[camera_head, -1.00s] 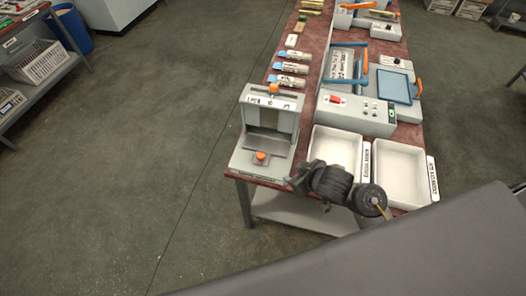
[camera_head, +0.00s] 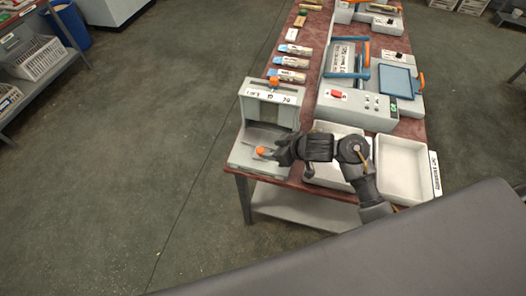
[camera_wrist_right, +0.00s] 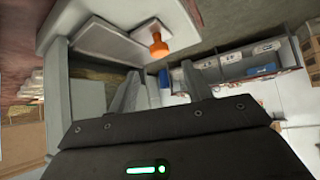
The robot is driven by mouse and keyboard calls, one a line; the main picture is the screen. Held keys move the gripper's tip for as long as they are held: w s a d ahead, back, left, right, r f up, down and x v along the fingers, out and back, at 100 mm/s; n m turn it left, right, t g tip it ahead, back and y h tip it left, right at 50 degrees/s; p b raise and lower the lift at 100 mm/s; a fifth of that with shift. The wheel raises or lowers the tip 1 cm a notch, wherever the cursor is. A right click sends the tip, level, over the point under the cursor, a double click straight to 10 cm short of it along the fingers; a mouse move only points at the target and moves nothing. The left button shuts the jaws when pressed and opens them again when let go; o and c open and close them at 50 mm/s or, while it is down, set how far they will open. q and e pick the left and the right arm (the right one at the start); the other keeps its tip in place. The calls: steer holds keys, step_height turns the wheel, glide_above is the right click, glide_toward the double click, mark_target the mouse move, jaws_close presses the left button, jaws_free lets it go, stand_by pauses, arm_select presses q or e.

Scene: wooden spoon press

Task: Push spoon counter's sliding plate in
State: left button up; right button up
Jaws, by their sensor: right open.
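The grey spoon counter (camera_head: 252,113) stands at the near left corner of the table, with a labelled upper front and an orange knob on top. Its sliding plate (camera_wrist_right: 108,42) has an orange knob (camera_wrist_right: 157,45), which also shows at the front of the counter in the head view (camera_head: 262,151). My right gripper (camera_head: 279,154) is open, right beside this knob on its right. In the wrist view the knob lies just ahead of the fingers; I cannot tell whether they touch it. My left gripper is not in view.
Two white trays stand to the right, one (camera_head: 403,168) clear and one partly behind my right arm. A grey machine (camera_head: 355,108) with buttons is behind them. Several labelled tubes (camera_head: 290,62) lie behind the counter. Open floor is left of the table.

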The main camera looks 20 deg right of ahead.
mark_target(261, 149)
steer(key=b+x, duration=0.2)
steer(key=x, duration=0.5)
steer(key=shift+d, duration=0.1)
steer(key=shift+s, duration=0.1)
jaws_close()
